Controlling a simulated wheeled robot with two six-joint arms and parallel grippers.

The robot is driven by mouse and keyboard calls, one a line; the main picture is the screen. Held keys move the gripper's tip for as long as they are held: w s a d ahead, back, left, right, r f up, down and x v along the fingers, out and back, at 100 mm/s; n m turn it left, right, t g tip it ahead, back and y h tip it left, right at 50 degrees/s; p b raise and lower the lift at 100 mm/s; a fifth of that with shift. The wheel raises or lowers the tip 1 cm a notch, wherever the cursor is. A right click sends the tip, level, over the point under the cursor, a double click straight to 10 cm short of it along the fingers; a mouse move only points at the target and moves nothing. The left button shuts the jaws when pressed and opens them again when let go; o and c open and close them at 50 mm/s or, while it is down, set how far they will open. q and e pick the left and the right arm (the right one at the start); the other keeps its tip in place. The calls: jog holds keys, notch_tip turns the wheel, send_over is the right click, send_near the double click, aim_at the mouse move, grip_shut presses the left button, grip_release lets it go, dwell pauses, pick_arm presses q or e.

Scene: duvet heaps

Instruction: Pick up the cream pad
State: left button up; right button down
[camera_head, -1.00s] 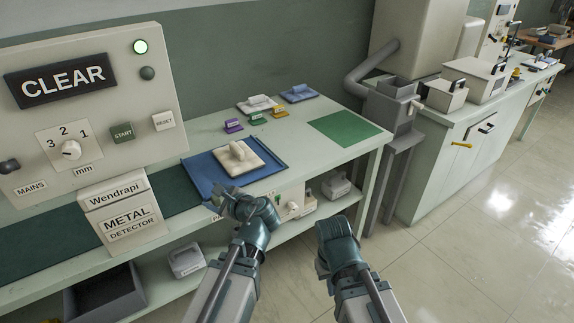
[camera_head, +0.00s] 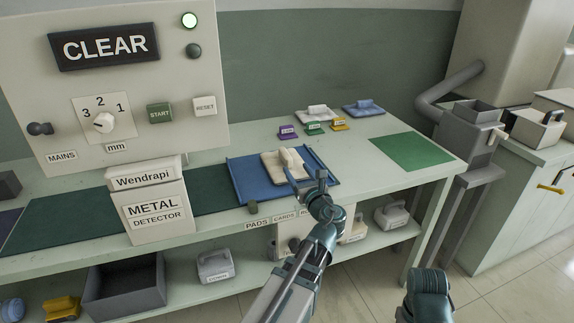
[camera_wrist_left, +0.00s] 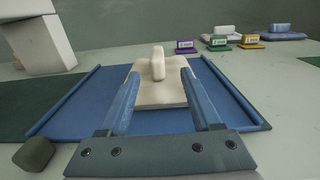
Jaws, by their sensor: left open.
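The cream pad (camera_head: 284,166), a flat block with an upright grip on top, lies on the blue tray (camera_head: 250,184) on the bench. It also shows in the left wrist view (camera_wrist_left: 147,94), straight ahead between the fingers. My left gripper (camera_head: 309,181) is open and empty at the front edge of the pad; its fingers (camera_wrist_left: 163,84) point toward the pad's grip, one on each side in the picture. I cannot tell whether they touch the pad. My right arm (camera_head: 428,292) shows at the lower right, over the floor; its fingertips are not clear.
The metal detector box (camera_head: 154,209) stands left of the tray. Behind are a white pad (camera_head: 317,112), a blue pad (camera_head: 363,109) and small purple (camera_head: 287,132), green (camera_head: 314,128) and yellow (camera_head: 338,124) labels. A green mat (camera_head: 411,151) lies at right, with clear bench around it.

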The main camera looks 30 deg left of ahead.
aim_at(290, 161)
pick_arm(q)
jog(key=shift+x, duration=1.6)
jog(key=shift+a, duration=0.1)
jog(key=x, duration=0.5)
jog(key=shift+s+a+r, duration=0.1)
jog(key=shift+r, duration=0.1)
jog(key=shift+c, duration=0.2)
grip_shut()
